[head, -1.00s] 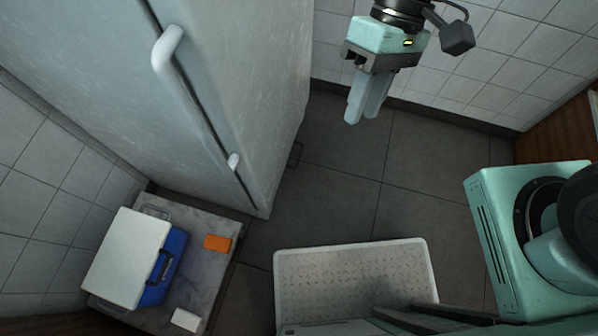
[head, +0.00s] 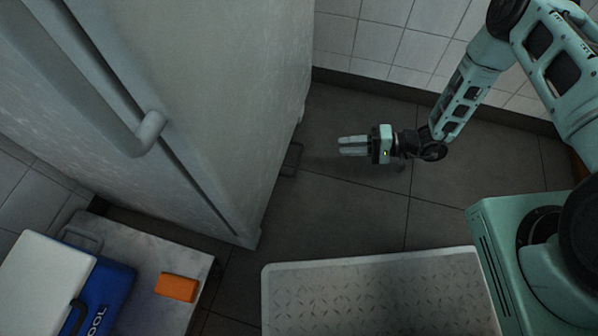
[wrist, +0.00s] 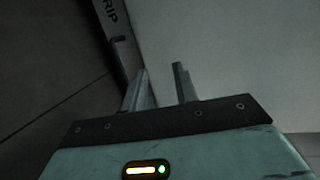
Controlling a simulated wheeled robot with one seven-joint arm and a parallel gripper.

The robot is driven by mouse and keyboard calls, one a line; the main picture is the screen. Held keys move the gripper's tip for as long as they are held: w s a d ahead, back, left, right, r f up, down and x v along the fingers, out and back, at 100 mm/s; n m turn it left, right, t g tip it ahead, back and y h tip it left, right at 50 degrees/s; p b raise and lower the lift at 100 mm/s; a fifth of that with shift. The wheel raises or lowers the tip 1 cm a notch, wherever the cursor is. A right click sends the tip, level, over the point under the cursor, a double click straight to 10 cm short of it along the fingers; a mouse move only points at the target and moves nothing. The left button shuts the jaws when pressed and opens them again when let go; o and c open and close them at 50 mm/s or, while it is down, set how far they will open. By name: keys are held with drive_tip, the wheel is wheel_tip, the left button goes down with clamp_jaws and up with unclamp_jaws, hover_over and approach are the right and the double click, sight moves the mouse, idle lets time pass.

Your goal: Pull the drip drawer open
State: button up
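The drip drawer's dark handle (head: 292,158) is a small loop low on the right face of the tall pale fridge, just above the floor. In the wrist view a dark strip with lettering ending in "RIP" (wrist: 112,12) runs along the fridge's lower edge; the drawer looks closed. My gripper (head: 339,146) is low over the floor, to the right of the handle, with its fingers pointing left at it. The fingers are apart and empty in the wrist view (wrist: 160,72). They do not touch the handle in the head view.
The fridge (head: 215,90) fills the left, with a long door handle (head: 150,132). A raised textured platform (head: 375,300) lies in front. A low table (head: 140,307) at left holds a blue-and-white box (head: 105,295) and an orange block (head: 177,287). Tiled floor around my gripper is clear.

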sight(299, 159)
wheel_tip(299, 159, down, 11)
drive_tip(key=d+m+t+h+b, duration=0.1)
drive_tip(key=d+m+t+b, duration=0.1)
drive_tip(key=d+t+b, duration=0.1)
drive_tip(key=shift+s+r+b+x, duration=0.15)
drive_tip(key=shift+b+x, duration=1.85)
drive_tip(key=shift+x, duration=2.3)
drive_tip(key=shift+s+r+b+x, duration=0.15)
drive_tip(key=shift+b+x, duration=1.8)
drive_tip(key=shift+x, duration=2.4)
drive_tip(key=shift+a, duration=0.15)
clamp_jaws()
